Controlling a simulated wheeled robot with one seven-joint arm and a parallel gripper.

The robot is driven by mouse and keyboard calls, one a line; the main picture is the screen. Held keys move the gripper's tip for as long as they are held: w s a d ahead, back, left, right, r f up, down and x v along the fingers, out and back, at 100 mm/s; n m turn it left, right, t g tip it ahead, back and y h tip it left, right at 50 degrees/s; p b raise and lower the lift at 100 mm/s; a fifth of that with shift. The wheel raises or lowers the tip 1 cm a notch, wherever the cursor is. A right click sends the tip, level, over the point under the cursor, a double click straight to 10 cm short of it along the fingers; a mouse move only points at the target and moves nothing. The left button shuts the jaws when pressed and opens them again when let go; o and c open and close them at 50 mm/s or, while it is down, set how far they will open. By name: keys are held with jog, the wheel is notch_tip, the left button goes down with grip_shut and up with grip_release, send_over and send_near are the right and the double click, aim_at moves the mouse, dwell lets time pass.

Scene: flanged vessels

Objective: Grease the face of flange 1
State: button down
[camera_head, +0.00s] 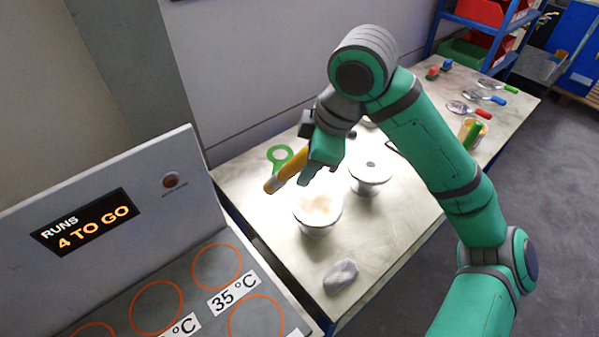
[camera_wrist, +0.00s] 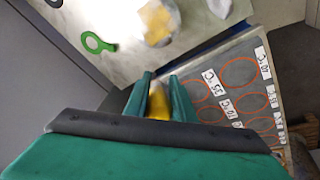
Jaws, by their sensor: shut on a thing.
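In the wrist view the tool (camera_wrist: 158,104) sits between my two green fingers (camera_wrist: 160,88). A flanged vessel (camera_head: 318,214) stands just below my gripper, with tan smears on its pale face. It also shows in the wrist view (camera_wrist: 172,14), with a yellowish patch. The tool appears above and left of this vessel, apart from it. No flange number is readable.
A panel with orange circles (camera_head: 190,300) and a display reading "4 TO GO" (camera_head: 85,222) stand left.

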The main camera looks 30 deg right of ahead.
jog(key=s+d+r+g+h, duration=0.2)
jog(key=s+d+r, duration=0.1)
jog(key=d+r, duration=0.15)
jog(key=shift+s+d+f, duration=0.1)
jog(key=shift+d+f, duration=0.05)
jog(key=shift+f, duration=0.8)
jog(key=shift+s+d+f, duration=0.1)
jog(key=shift+d+f, duration=0.1)
jog(key=shift+f, duration=0.7)
jog(key=shift+d+f, duration=0.15)
jog(key=shift+f, duration=0.8)
jog(key=shift+w, duration=0.1)
